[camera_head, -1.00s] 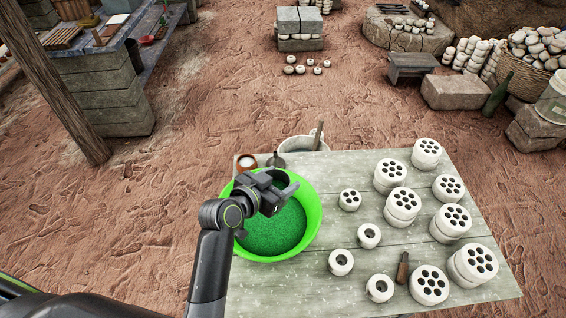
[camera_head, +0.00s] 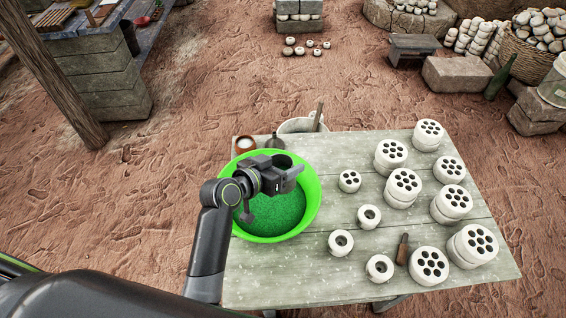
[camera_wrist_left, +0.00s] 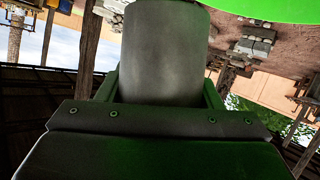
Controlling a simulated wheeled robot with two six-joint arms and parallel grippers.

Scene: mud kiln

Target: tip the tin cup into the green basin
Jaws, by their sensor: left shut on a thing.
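The green basin (camera_head: 309,205) stands on the left part of the grey plank table, with grainy green contents in its bottom. My left gripper (camera_head: 287,176) is above the basin's far part, shut on the tin cup. In the head view the cup (camera_head: 282,160) is a small dark shape, mostly hidden by the gripper. In the left wrist view the cup (camera_wrist_left: 165,50) is a large grey cylinder between the fingers, and the basin (camera_wrist_left: 260,8) shows at the top edge. The cup's mouth and contents cannot be made out. My right gripper is out of view.
Several white holed ceramic pieces (camera_head: 403,187) and a small brown-handled tool (camera_head: 403,249) cover the table's right side. A bucket (camera_head: 297,126) is beyond the table's far edge.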

